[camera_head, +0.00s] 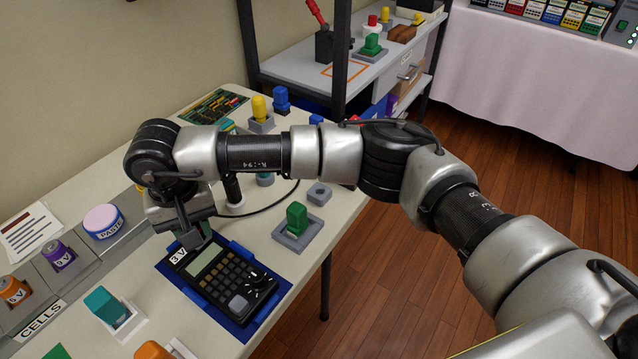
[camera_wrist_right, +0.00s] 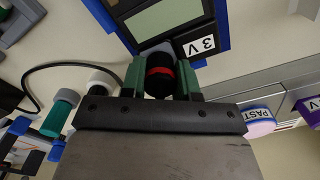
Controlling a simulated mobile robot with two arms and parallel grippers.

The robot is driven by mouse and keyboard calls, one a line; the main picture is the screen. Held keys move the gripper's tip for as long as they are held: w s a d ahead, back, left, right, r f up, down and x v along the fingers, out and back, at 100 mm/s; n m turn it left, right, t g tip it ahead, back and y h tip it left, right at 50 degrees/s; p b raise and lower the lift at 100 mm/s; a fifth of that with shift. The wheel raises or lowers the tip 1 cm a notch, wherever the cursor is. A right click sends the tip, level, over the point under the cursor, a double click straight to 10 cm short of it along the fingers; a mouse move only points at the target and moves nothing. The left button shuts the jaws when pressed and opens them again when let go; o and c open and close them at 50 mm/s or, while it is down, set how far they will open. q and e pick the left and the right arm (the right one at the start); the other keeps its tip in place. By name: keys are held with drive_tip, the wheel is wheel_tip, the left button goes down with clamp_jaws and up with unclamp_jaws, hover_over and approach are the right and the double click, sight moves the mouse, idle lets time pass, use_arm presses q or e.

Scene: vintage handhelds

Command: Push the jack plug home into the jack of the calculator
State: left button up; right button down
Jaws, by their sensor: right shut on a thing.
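The black calculator (camera_head: 228,280) lies on a blue mat (camera_head: 208,304) on the bench, its "3 V" label at the far left corner. My right gripper (camera_head: 193,238) is low at the calculator's far edge. In the right wrist view, the green fingers of my right gripper (camera_wrist_right: 160,70) are shut on the black jack plug (camera_wrist_right: 156,85), which has a red band. The plug's front points at the calculator's edge (camera_wrist_right: 185,45) beside the label. Its tip and the jack are hidden, so I cannot tell how deep it sits. My left gripper is out of view.
A green block in a grey holder (camera_head: 297,222) stands right of the calculator. A black cable (camera_head: 270,208) curves behind it. A paste tin (camera_head: 103,221) and cell holders (camera_head: 50,265) line the left side. A shelf unit (camera_head: 340,75) stands behind.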

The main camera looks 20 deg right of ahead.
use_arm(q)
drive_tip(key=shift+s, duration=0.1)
use_arm(e)
drive_tip(key=shift+f, duration=0.1)
drive_tip(key=c, duration=1.1)
unclamp_jaws()
drive_tip(key=o, duration=0.3)
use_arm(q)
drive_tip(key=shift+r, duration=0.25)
use_arm(e)
drive_tip(key=shift+o, duration=0.2)
drive_tip(key=shift+c, duration=0.3)
drive_tip(key=shift+c, duration=1.1)
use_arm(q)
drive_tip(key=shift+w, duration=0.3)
